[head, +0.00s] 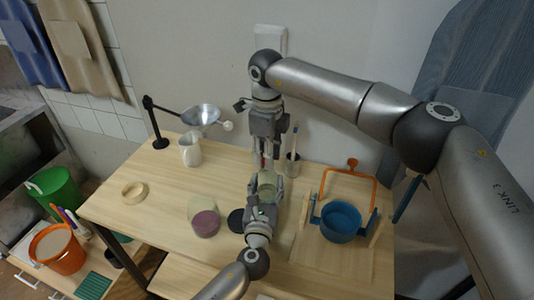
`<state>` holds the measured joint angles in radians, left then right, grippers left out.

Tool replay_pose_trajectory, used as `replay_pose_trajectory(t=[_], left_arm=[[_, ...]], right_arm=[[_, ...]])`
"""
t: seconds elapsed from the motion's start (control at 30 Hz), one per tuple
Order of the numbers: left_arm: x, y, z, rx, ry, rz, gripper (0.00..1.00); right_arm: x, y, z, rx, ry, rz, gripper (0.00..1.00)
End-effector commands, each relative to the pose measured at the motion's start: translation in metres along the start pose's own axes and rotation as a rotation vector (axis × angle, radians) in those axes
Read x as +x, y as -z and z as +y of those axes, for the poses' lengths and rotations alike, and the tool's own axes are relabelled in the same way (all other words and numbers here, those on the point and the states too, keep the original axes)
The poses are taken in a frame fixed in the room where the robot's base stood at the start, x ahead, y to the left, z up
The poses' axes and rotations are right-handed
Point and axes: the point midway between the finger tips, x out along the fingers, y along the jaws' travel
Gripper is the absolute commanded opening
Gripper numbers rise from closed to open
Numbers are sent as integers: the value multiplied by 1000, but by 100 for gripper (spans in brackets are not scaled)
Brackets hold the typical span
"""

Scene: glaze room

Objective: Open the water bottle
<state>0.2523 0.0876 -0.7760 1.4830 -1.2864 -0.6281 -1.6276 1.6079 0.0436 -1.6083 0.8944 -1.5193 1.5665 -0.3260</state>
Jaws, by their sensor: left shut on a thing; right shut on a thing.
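The water bottle (267,187), pale green, stands upright near the middle of the wooden table. My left gripper (266,192) comes from the front and is shut around the bottle's body, hiding part of it. My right gripper (268,160) points straight down from above and is shut at the bottle's top. The cap is hidden between its fingers, so I cannot tell whether it is still seated on the neck.
A jar with brushes (292,166) is close behind. A purple-filled bowl (206,224) and black disc (236,219) lie left. A white pitcher (190,151) and funnel stand (158,130) are at back left.

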Motion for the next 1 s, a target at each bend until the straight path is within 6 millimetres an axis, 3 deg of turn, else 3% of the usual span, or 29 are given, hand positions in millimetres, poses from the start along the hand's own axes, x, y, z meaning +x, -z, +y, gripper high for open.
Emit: replay_pose_trajectory(t=[1.0], left_arm=[[0, 1, -1, 0, 1, 1, 0]], right_arm=[[-1, 0, 0, -1577, 2, 1, 0]])
